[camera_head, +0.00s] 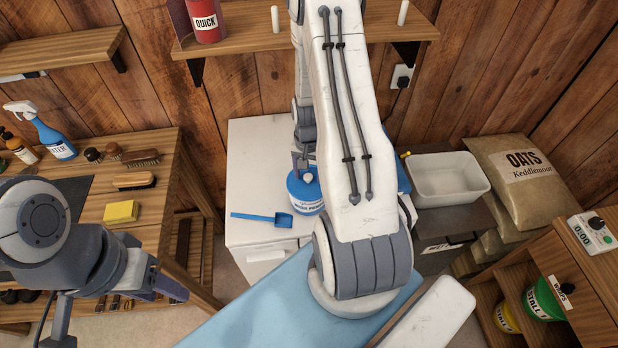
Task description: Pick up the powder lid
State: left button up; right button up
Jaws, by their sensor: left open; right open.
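A blue tub (306,201) with a white label stands on the white cabinet top, partly hidden by my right arm. The label's small print seems to end in "POWDER". The lid (297,182) is on top of the tub, with a pale round knob (308,177). My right gripper (303,163) is open and pointing down just above the lid; I cannot tell whether it touches the knob. My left gripper (170,288) is open and empty at the lower left, in front of the wooden bench and far from the tub.
A white bin (448,182) and an oats sack (520,170) stand to the right. The bench (165,165) at left holds brushes, a yellow sponge (121,211) and bottles. A shelf (250,40) hangs above.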

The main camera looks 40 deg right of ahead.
aim_at(308, 176)
grip_shut()
jog(key=shift+r, duration=0.1)
dwell(0.3)
jog(key=shift+w+r+b, duration=0.1)
jog(key=shift+r+b, duration=0.35)
jog(key=shift+r, duration=0.15)
notch_tip(308, 176, up, 2)
jog(key=shift+r+b, duration=0.25)
jog(key=shift+b, duration=0.4)
jog(key=s+r+p, duration=0.2)
jog(key=s+r, duration=0.9)
jog(key=r, duration=0.1)
jog(key=shift+s+d, duration=0.4)
jog(key=shift+d, duration=0.05)
